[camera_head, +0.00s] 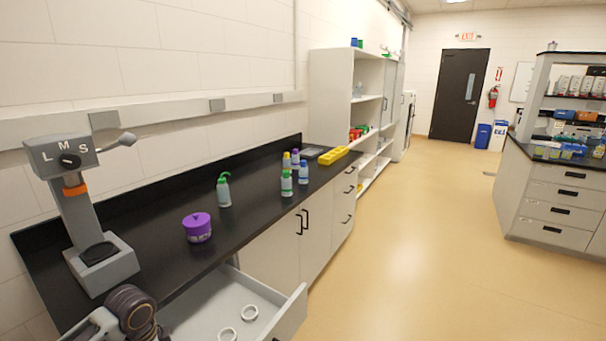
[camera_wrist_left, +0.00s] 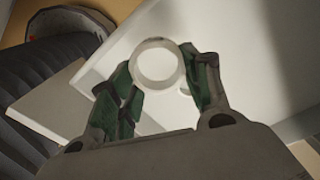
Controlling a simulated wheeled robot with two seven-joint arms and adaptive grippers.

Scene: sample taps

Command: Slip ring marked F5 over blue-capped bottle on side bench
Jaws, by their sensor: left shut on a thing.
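My left gripper (camera_wrist_left: 157,70) is shut on a small white ring (camera_wrist_left: 157,85) at its fingertips in the left wrist view. No mark can be read on this ring, so I cannot tell whether it is F5. Part of another pale ring seems to show behind the right finger. In the head view, two white rings (camera_head: 250,312) lie in the open drawer (camera_head: 195,303). The blue-capped bottle (camera_head: 304,175) stands upright on the black side bench (camera_head: 150,212), near its front edge, with no ring seen around it. My right gripper is not in view.
A green-capped bottle (camera_head: 286,184) stands just left of the blue-capped one, with purple- and yellow-capped bottles behind. A green wash bottle (camera_head: 223,191), a purple tub (camera_head: 197,228) and a grey instrument (camera_head: 75,210) stand further left. A yellow rack (camera_head: 333,156) lies behind.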

